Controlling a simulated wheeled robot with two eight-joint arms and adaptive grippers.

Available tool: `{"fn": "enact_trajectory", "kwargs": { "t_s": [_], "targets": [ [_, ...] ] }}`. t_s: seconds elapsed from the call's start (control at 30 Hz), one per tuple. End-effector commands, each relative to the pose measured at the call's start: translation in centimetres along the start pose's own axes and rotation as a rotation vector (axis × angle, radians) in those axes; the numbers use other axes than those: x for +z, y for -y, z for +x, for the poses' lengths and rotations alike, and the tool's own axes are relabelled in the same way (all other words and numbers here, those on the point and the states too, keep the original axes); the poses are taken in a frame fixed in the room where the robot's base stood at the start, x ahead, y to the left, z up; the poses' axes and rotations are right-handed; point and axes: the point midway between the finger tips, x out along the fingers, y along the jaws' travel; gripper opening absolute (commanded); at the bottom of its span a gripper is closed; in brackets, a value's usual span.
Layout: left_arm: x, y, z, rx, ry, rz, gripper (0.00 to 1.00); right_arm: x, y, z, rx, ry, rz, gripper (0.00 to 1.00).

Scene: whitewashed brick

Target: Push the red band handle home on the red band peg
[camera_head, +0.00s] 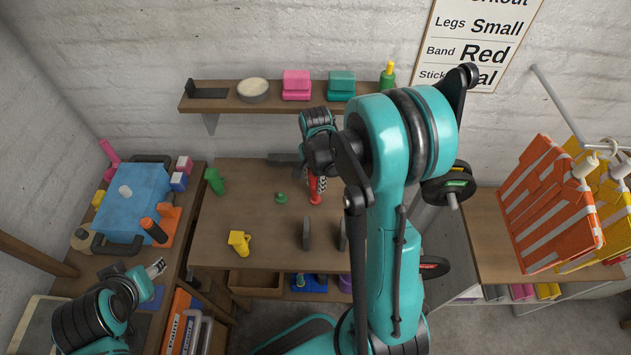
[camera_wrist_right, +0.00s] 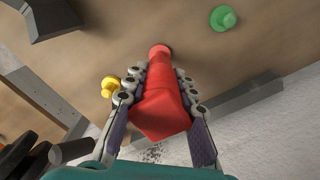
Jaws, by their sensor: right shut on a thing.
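The red band handle (camera_wrist_right: 160,112) is between the fingers of my right gripper (camera_wrist_right: 161,80) in the right wrist view, and the gripper is shut on it. Its narrower red end points down at the table. In the head view the right gripper (camera_head: 316,182) stands over a red round base (camera_head: 315,200), which I take for the red band peg. The handle is in line with this base; whether it is fully down on it I cannot tell, as the fingers hide part. My left gripper (camera_head: 156,267) is at the lower left, apart from this; its opening is unclear.
A green peg (camera_head: 281,198) stands just left of the red base. A yellow piece (camera_head: 239,241) and dark upright plates (camera_head: 306,233) are nearer the front. A green piece (camera_head: 214,180) lies at the table's left. A shelf (camera_head: 223,98) hangs behind. My right arm hides the table's right side.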

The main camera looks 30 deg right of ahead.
Motion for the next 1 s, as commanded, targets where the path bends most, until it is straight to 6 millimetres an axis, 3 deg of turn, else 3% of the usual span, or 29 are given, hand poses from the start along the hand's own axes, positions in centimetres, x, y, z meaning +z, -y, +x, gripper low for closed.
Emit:
{"fn": "enact_trajectory", "kwargs": {
  "t_s": [1.0],
  "targets": [
    [0.35, 0.0, 0.49, 0.0, 0.0, 0.0, 0.47, 0.01, -0.01, 0.01, 0.0, 0.0, -0.005, 0.0]
  ]
}}
